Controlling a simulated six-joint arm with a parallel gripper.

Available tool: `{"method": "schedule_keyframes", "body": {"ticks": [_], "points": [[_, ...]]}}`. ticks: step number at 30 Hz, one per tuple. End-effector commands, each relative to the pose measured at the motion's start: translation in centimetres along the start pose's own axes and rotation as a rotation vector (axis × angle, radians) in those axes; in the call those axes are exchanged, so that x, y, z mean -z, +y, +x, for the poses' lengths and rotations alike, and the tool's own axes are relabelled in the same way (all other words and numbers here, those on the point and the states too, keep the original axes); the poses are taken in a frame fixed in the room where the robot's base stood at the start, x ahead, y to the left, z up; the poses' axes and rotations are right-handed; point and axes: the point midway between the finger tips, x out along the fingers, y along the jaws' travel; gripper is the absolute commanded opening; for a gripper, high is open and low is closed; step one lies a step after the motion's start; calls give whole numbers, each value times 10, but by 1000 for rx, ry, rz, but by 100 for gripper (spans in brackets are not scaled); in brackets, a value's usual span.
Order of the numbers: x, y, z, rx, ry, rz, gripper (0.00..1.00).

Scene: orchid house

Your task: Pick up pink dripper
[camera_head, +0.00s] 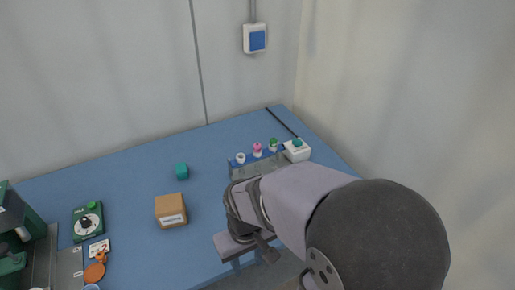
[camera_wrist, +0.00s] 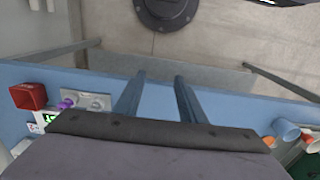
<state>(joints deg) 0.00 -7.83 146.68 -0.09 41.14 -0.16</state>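The pink dripper (camera_head: 257,149) stands upright near the back right of the blue table, in a row between a white-topped one (camera_head: 240,157) and a green-topped one (camera_head: 273,144). A grey holder (camera_head: 237,172) is at this row, partly hidden by my arm. My gripper shows in the wrist view (camera_wrist: 160,78), its two dark fingers apart with nothing between them. It hangs over the table's edge, with floor beyond. In the head view my arm hides its fingertips. I cannot make out the pink dripper in the wrist view.
A white box with a green knob (camera_head: 297,152) stands right of the row. A cardboard box (camera_head: 170,210), a teal block (camera_head: 182,171) and a green timer (camera_head: 88,221) lie further left. In the wrist view, a red box (camera_wrist: 28,95) and a purple-topped item (camera_wrist: 67,104) show at left.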

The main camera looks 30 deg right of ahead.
Motion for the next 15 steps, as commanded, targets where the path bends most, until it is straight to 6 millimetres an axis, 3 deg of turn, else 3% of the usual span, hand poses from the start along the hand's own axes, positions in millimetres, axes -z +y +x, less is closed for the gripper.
{"method": "schedule_keyframes", "body": {"ticks": [10,15], "points": [[2,-1,0,2,4,1,30],[28,-9,2,35,73,21,30]]}}
